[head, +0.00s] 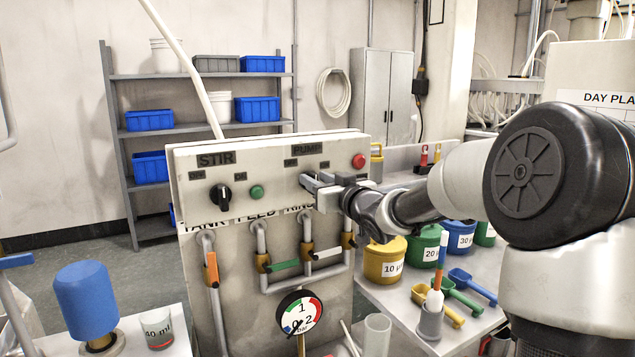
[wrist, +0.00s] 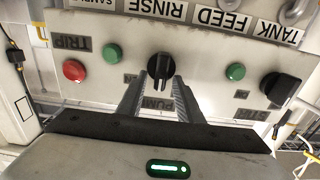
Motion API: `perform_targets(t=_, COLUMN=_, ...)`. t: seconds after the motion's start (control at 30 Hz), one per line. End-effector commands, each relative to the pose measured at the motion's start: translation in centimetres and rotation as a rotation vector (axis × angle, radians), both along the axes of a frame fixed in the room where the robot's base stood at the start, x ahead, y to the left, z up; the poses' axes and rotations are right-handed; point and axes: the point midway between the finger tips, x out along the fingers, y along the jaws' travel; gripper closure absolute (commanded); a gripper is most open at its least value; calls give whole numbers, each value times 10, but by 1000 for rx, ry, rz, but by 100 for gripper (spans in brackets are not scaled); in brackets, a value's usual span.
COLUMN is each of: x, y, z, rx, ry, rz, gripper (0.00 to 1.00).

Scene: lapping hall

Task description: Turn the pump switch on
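The pump switch (wrist: 160,72) is a black rotary knob on the pale control panel (head: 280,165), under the PUMP label (head: 307,149). In the wrist view, which shows the panel upside down, its grip ridge stands about upright in the picture. My gripper (wrist: 158,88) is open, one finger to each side of the ridge, with gaps visible; I cannot tell any contact. In the head view my gripper (head: 312,184) is at the panel face and hides the switch.
The stir switch (head: 220,195) and a green lamp (head: 257,191) are at the panel's left. A red button (head: 359,160) is at its right; another green lamp (wrist: 113,53) sits beside the pump switch. Pipes with valve handles (head: 286,264) and a gauge (head: 300,312) are below.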

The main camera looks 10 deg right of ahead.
Motion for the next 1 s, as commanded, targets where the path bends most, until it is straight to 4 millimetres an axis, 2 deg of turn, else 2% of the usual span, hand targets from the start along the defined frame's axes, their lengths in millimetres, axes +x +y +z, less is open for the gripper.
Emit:
perform_targets(t=0.17, x=0, y=0, z=0, rx=0, ry=0, rz=0, gripper=69)
perform_targets(t=0.3, x=0, y=0, z=0, rx=0, ry=1, rz=0, gripper=92)
perform_targets(t=0.37, x=0, y=0, z=0, rx=0, ry=1, rz=0, gripper=100)
perform_targets(t=0.73, x=0, y=-1, z=1, rx=44, ry=17, rz=0, gripper=100)
perform_targets(t=1.0, x=1, y=-3, z=3, rx=209, ry=73, rz=0, gripper=100)
